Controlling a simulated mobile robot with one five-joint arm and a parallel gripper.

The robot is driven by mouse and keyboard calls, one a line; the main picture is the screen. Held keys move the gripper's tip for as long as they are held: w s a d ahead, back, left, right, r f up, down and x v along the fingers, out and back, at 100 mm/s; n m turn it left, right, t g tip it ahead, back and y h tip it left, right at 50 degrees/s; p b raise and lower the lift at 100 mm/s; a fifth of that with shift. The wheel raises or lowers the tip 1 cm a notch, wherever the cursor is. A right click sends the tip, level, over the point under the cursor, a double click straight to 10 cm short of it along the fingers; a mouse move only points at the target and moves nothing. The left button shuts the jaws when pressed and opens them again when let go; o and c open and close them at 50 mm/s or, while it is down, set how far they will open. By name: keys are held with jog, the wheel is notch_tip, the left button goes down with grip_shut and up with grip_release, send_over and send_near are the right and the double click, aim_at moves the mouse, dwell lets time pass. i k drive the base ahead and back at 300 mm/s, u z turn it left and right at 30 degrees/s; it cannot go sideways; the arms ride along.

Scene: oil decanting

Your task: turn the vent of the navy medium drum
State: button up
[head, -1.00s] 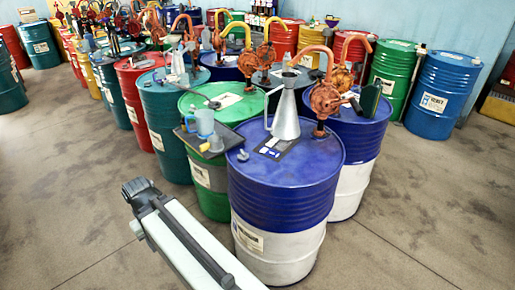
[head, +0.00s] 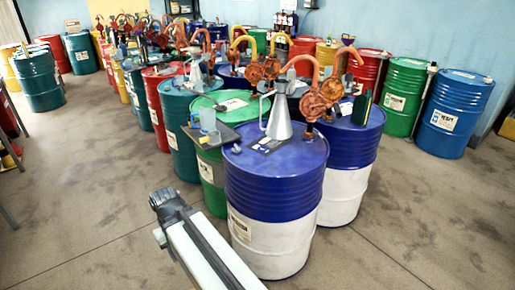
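A navy-blue drum with a white lower band (head: 264,205) stands nearest, upright on the floor, and seems the best match for the navy medium drum. No gripper fingers show.
A green drum (head: 212,180) stands close behind on the left, with a grey tray and jug on its lid. Rows of coloured drums fill the back. A blue drum (head: 455,110) and a green drum (head: 405,92) stand at right. Floor at front left and right is clear.

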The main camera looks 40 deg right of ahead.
aim_at(237, 149)
jog(key=u, duration=0.15)
jog(key=i, duration=0.9)
jog(key=z, duration=0.05)
